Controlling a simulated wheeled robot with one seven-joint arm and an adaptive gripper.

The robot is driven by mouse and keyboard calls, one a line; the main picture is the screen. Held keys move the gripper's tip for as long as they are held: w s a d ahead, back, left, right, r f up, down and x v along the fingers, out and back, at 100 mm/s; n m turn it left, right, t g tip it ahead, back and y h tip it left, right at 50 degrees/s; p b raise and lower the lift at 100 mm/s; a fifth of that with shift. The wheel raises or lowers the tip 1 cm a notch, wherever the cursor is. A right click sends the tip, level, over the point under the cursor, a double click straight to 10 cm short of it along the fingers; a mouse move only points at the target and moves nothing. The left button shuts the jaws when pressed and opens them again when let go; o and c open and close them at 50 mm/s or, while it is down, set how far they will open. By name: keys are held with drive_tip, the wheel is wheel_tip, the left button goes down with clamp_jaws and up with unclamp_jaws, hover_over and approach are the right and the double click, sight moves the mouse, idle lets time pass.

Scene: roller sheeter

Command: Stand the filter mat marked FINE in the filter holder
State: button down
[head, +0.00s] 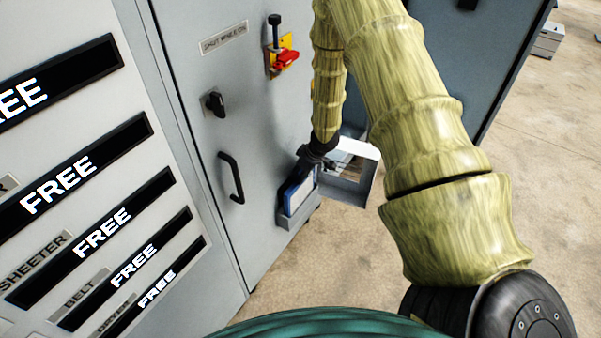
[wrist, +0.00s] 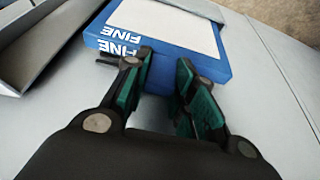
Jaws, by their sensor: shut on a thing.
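The filter mat marked FINE (wrist: 170,30) has a blue frame, a pale face and white FINE lettering at one corner. In the wrist view my gripper (wrist: 165,78) is shut on the near blue edge of the mat. In the head view the mat (head: 298,196) shows beneath my gripper (head: 302,178), low beside the grey cabinet. A grey pocket (head: 298,218) is around the lower part of the mat. I cannot tell whether the mat rests on its bottom or which pocket is the filter holder.
An open grey box (head: 350,185) sticks out just right of the mat. A grey trough (wrist: 45,45) shows at the wrist view's left. The cabinet (head: 225,110) has a black door handle (head: 231,178) and a red switch (head: 286,60). Bare floor (head: 340,240) lies right of it.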

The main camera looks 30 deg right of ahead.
drive_tip(key=shift+f+b, duration=0.3)
drive_tip(key=shift+f, duration=0.4)
drive_tip(key=c, duration=1.1)
unclamp_jaws()
drive_tip(key=shift+r, duration=0.1)
drive_tip(key=v, duration=1.2)
